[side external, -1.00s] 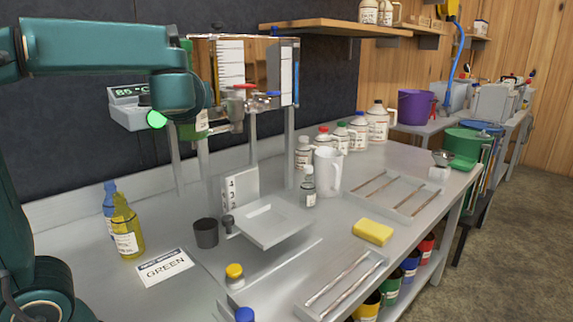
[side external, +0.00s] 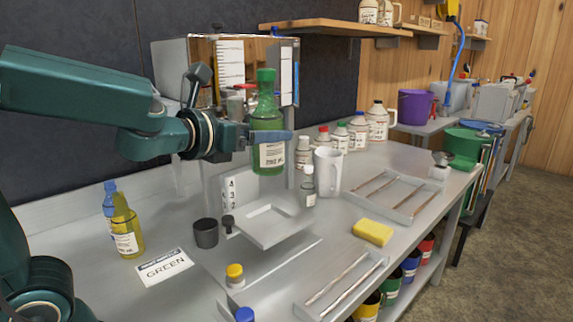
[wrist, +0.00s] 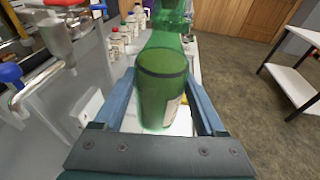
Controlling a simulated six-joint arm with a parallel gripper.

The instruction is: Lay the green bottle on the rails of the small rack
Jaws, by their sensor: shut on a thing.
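My gripper (side external: 276,137) is shut on the green bottle (side external: 268,104) around its body. The bottle is upright with its cap up, held in the air above the bench. In the wrist view the bottle (wrist: 162,88) sits between the two blue fingers of my gripper (wrist: 163,105). Two shallow racks with rails lie on the bench. The smaller one (side external: 374,270) is at the front edge, below and right of my gripper. The larger one (side external: 425,207) is farther back on the right. Both pairs of rails look empty.
A yellow sponge (side external: 373,232) lies between the racks.

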